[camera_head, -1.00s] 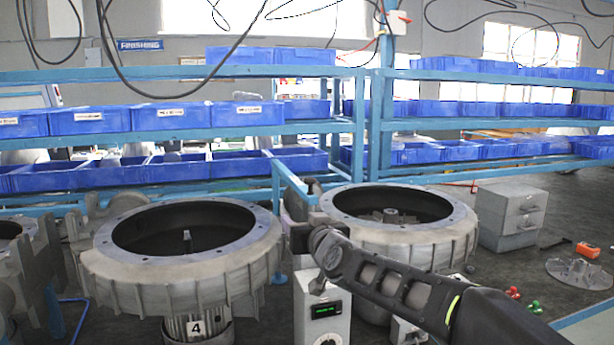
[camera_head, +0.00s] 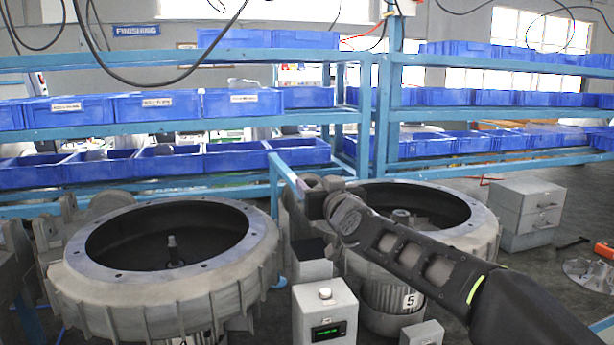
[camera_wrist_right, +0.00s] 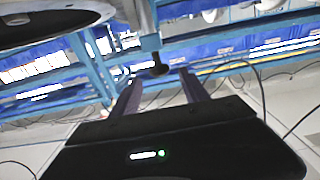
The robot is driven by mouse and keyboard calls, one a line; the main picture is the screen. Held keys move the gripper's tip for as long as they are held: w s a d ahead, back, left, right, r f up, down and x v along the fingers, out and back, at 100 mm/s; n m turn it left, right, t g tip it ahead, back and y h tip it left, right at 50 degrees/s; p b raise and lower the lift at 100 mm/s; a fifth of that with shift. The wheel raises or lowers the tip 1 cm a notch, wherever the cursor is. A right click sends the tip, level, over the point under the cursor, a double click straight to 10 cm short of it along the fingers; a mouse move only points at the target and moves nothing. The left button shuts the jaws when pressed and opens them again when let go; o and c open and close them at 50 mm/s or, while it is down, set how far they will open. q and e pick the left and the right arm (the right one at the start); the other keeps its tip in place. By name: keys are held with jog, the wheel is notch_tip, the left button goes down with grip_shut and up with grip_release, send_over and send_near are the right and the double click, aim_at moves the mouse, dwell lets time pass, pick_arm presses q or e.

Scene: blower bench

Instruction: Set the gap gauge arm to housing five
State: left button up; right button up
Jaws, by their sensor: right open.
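Housing five (camera_head: 478,238), a grey ribbed ring, stands right of centre with a "5" plate below it, partly behind my right arm. Another ring housing (camera_head: 85,275) stands at the left. A blue post with a slanted blue bar (camera_head: 284,170), which looks like the gauge arm, rises between them. My right gripper (camera_head: 312,190) is beside the bar's end, above the gap between the housings. In the right wrist view my right gripper (camera_wrist_right: 160,88) is open, with a dark knob (camera_wrist_right: 159,68) under a blue bracket (camera_wrist_right: 151,42) between or just beyond its fingertips. Contact cannot be told. My left gripper is out of view.
A grey box with a green display and white knob (camera_head: 325,310) stands in front, between the housings. Blue racks with blue bins (camera_head: 160,108) fill the back. A grey drawer cabinet (camera_head: 525,212) stands at the right, with open floor near it.

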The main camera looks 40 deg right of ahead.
jog(key=x, duration=0.7)
jog(key=shift+w+d, duration=0.1)
jog(key=shift+w, duration=0.2)
grip_shut()
dwell(1.2)
